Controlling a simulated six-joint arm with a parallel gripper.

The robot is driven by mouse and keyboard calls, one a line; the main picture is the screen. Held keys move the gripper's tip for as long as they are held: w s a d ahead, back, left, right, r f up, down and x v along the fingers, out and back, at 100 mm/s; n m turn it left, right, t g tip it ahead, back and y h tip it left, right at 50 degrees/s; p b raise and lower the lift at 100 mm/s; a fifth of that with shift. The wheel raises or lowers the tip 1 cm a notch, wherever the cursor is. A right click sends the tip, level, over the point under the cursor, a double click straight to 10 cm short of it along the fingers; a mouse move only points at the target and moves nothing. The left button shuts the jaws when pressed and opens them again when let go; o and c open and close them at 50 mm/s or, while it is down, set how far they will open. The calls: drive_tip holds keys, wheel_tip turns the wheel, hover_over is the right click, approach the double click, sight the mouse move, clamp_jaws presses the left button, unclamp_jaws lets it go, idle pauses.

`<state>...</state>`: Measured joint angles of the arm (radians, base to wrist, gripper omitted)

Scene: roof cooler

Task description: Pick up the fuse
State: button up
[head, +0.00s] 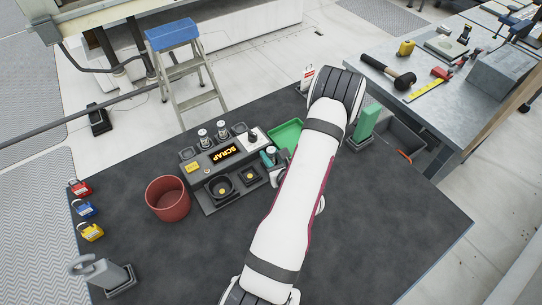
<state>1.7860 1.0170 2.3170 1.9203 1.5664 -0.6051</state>
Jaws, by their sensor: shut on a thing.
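A small teal piece with a pale top (268,158) is at the jaws and looks like the fuse. My gripper is shut on it. The arm hides the fingertips, and I cannot tell whether the piece touches the panel.
A red-brown bin (168,198) stands left of the panel, and a green tray (288,133) lies behind my gripper. Several padlocks (86,208) line the left edge of the dark table (390,225). A green block (367,122) stands right of my arm. The table's right front is clear.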

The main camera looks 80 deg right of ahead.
clamp_jaws()
drive_tip(key=shift+r, duration=0.1)
